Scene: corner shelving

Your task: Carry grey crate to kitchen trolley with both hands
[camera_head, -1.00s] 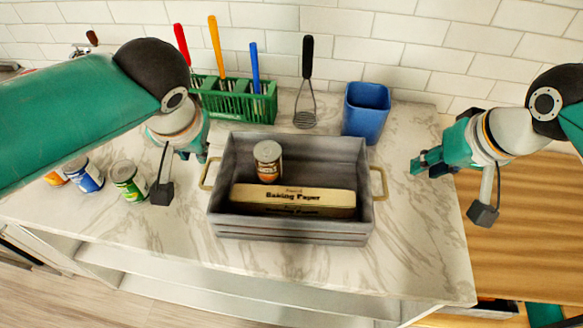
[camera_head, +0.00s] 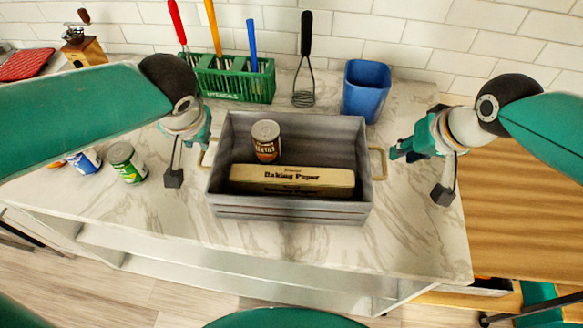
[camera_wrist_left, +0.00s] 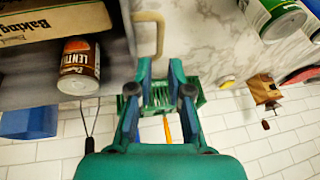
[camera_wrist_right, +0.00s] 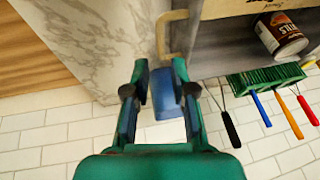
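The grey crate (camera_head: 290,212) stands on the marble counter, with a brass handle at each end. It holds a lentils can (camera_head: 266,141) and a baking paper box (camera_head: 291,180). My left gripper (camera_wrist_left: 159,66) is open and empty beside the left handle (camera_wrist_left: 148,36); in the head view the arm partly hides it. My right gripper (camera_head: 394,152) is open and empty, just right of the right handle (camera_head: 377,163). The right handle also shows in the right wrist view (camera_wrist_right: 163,36), ahead of the fingertips. I cannot make out the kitchen trolley for certain.
A green utensil rack (camera_head: 228,82) and a blue container (camera_head: 365,90) stand behind the crate. A green-labelled can (camera_head: 126,162) stands to its left, with others partly hidden by my arm. The counter's front strip is clear. A wooden surface (camera_head: 515,200) lies right.

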